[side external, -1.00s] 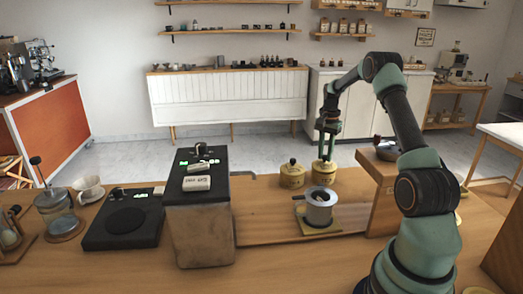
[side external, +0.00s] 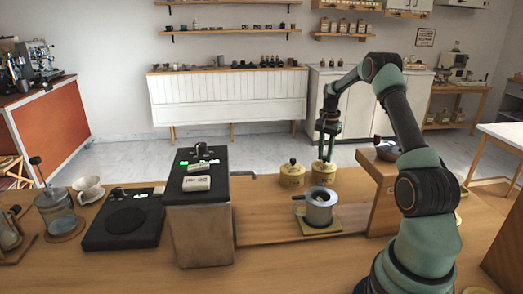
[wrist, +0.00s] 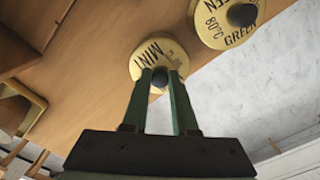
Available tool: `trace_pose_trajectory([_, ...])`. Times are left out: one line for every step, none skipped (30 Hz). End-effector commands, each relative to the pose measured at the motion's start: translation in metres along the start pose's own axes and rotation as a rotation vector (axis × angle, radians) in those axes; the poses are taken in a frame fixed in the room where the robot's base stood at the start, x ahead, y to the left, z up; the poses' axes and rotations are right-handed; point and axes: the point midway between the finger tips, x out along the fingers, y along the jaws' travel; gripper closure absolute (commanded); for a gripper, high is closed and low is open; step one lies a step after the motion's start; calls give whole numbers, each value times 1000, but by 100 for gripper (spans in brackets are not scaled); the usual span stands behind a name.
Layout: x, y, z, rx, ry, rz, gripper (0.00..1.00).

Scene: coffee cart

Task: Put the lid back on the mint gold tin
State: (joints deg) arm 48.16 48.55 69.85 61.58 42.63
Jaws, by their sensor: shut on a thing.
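The mint gold tin (side external: 324,173) stands on the wooden counter, right of a second gold tin. My gripper (side external: 326,157) points down right over it. In the wrist view my gripper (wrist: 160,76) is shut on the dark knob of the mint lid (wrist: 147,53), a round gold lid with "MINT" lettering. The lid sits on or very close over the tin's top; I see no clear gap. The tin's body is hidden in the wrist view.
The other gold tin (side external: 292,175), with its lid and dark knob on, stands close on the left; its "GREEN 80°C" lid (wrist: 228,16) shows in the wrist view. A metal pot (side external: 319,208) stands in front. A wooden box (side external: 380,185) is at right, a dark machine (side external: 197,215) at left.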

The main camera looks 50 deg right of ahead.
Motion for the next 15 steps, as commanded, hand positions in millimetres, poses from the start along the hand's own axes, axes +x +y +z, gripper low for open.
trace_pose_trajectory([0,0,0,0,0,0,100])
trace_pose_trajectory([0,0,0,0,0,0,100])
trace_pose_trajectory([0,0,0,0,0,0,100])
trace_pose_trajectory([0,0,0,0,0,0,100])
trace_pose_trajectory([0,0,0,0,0,0,100])
trace_pose_trajectory([0,0,0,0,0,0,70])
trace_pose_trajectory([0,0,0,0,0,0,58])
trace_pose_trajectory([0,0,0,0,0,0,47])
trace_pose_trajectory([0,0,0,0,0,0,39])
trace_pose_trajectory([0,0,0,0,0,0,39])
trace_pose_trajectory([0,0,0,0,0,0,39])
trace_pose_trajectory([0,0,0,0,0,0,39])
trace_pose_trajectory([0,0,0,0,0,0,39])
trace_pose_trajectory([0,0,0,0,0,0,39])
trace_pose_trajectory([0,0,0,0,0,0,39])
